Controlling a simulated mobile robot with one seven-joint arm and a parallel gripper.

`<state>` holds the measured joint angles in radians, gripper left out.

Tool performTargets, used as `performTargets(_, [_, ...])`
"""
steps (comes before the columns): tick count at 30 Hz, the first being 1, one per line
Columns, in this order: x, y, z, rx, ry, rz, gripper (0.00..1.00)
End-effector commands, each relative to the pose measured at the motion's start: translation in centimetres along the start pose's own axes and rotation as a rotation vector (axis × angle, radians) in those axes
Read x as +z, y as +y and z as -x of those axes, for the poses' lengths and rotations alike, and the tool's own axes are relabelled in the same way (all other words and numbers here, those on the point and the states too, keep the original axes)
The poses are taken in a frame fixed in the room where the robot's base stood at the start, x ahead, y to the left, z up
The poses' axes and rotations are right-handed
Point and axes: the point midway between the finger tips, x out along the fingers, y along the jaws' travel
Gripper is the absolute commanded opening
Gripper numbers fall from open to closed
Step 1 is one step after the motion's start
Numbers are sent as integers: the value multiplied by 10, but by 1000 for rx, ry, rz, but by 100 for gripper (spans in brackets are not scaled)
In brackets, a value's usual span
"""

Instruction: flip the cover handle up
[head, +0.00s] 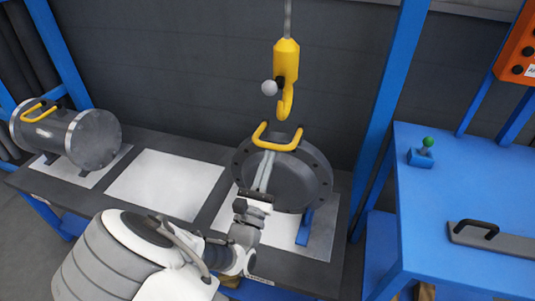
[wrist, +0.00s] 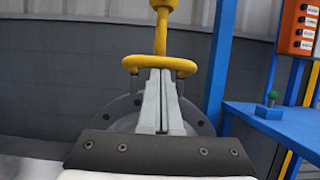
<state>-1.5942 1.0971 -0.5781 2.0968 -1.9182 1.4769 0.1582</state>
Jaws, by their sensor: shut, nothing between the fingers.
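The round grey cover (head: 316,180) with bolt holes in its rim stands upright on the right white sheet in the head view. Its yellow handle (head: 278,146) sits at the top edge, with the bar towards me. The handle bar (wrist: 160,63) also shows in the wrist view, level across the picture. My gripper (head: 268,158) is shut and empty, its fingers in front of the cover and pointing up at the handle. In the wrist view the fingertips (wrist: 154,70) end just under the bar's middle. I cannot tell whether they touch it. The fingers hide part of the cover.
A yellow crane hook (head: 286,75) hangs above the handle. A grey cylinder (head: 68,137) with a yellow handle lies at left on the dark bench. A bare white sheet (head: 166,184) lies between. A blue table (head: 465,190) and blue posts stand at right.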

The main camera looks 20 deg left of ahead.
Motion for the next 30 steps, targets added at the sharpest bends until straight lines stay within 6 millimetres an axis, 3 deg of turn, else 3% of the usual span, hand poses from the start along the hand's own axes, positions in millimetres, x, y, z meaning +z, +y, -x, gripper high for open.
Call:
performTargets(1, [14,-1,-6,-2,25,-1,0])
performTargets(17, [46,-1,-25,-4,291,-2,0])
performTargets(30, [73,-1,-51,-6,553,-5,0])
